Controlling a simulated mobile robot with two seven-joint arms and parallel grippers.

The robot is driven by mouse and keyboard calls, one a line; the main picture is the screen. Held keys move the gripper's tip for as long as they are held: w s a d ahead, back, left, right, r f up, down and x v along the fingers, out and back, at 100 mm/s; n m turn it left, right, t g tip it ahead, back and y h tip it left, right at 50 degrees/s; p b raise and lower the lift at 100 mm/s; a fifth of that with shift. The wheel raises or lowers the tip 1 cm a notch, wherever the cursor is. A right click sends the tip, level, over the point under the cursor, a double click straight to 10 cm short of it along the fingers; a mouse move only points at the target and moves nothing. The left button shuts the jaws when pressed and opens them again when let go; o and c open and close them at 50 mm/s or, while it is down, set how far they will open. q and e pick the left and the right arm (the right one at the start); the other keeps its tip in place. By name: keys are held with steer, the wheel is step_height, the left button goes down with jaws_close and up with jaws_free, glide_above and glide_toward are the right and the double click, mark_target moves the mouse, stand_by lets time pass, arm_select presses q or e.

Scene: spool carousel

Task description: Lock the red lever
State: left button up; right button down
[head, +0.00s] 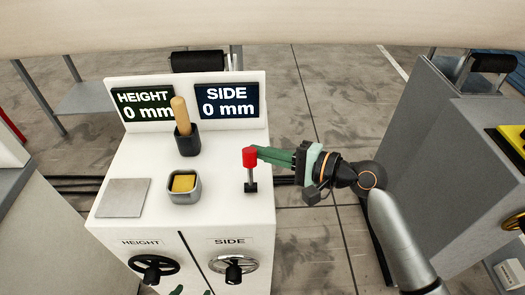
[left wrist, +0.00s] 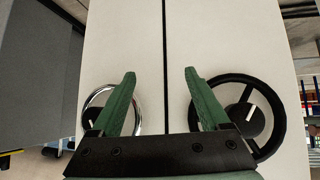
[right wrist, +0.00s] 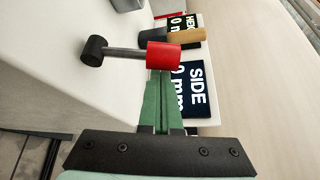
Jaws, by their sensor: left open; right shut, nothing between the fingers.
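The red lever (head: 249,157) stands upright on the right edge of the white cabinet top, its red knob above a thin grey stem and black base. It also shows in the right wrist view (right wrist: 164,56). My right gripper (head: 259,153) is shut and empty. Its fingertips are at the right side of the red knob; I cannot tell whether they touch it. My left gripper (left wrist: 160,76) is open and empty in front of the cabinet face. Only its green fingertips (head: 177,290) show at the bottom of the head view.
The cabinet top (head: 150,162) also carries a tool with a wooden handle (head: 181,115) in a dark holder, a grey cup (head: 184,187) with yellow inside and a grey plate (head: 123,198). Displays read HEIGHT 0 mm and SIDE 0 mm. The black handwheel (head: 153,267) and chrome handwheel (head: 233,266) are on the front.

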mark_target(251, 163)
arm_select(q)
steer(key=shift+f+b, duration=0.3)
arm_select(e)
steer(key=shift+s, duration=0.2)
